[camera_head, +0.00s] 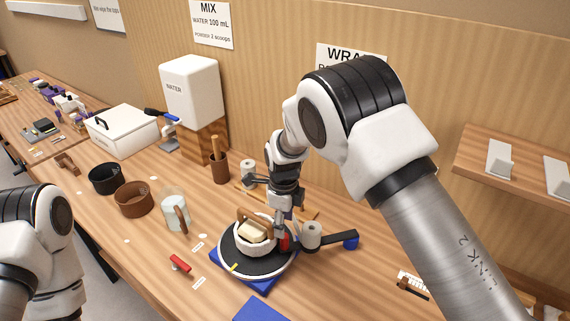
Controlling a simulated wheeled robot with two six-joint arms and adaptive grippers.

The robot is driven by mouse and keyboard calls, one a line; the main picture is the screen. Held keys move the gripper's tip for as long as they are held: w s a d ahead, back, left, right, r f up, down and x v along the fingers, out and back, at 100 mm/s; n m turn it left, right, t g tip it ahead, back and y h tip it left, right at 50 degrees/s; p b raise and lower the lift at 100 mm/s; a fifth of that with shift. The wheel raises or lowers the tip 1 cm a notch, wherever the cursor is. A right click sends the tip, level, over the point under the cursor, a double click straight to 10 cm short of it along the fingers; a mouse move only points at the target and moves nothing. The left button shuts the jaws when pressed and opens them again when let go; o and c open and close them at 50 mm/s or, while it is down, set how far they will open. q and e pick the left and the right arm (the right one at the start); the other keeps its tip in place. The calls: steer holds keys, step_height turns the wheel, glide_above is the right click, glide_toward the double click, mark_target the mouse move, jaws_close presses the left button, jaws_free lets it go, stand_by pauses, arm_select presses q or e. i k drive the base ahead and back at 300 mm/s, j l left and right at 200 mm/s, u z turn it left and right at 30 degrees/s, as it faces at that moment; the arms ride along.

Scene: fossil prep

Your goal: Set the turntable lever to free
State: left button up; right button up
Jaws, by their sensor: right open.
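A small red lever-like handle (180,263) lies left of the turntable, between two small white labels (198,283). I cannot read the labels or tell which setting it is at. My right gripper (281,232) is open and points down over the right part of the turntable, apart from the red handle. A red piece (285,243) shows beside its fingers. My left arm shows at the left edge; its gripper is out of view.
A white round holder (245,246) with a pale block stands on the turntable. A white jug (175,214), brown bowl (133,198) and black bowl (104,179) stand to the left. A black tool with a blue end (338,241) lies right. The front left bench is mostly clear.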

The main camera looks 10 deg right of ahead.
mark_target(177, 262)
steer(key=k+j, duration=0.15)
steer(key=k, duration=0.35)
steer(key=k+j, duration=0.15)
steer(key=k, duration=0.3)
steer(key=k+j, duration=0.2)
steer(key=k, duration=0.3)
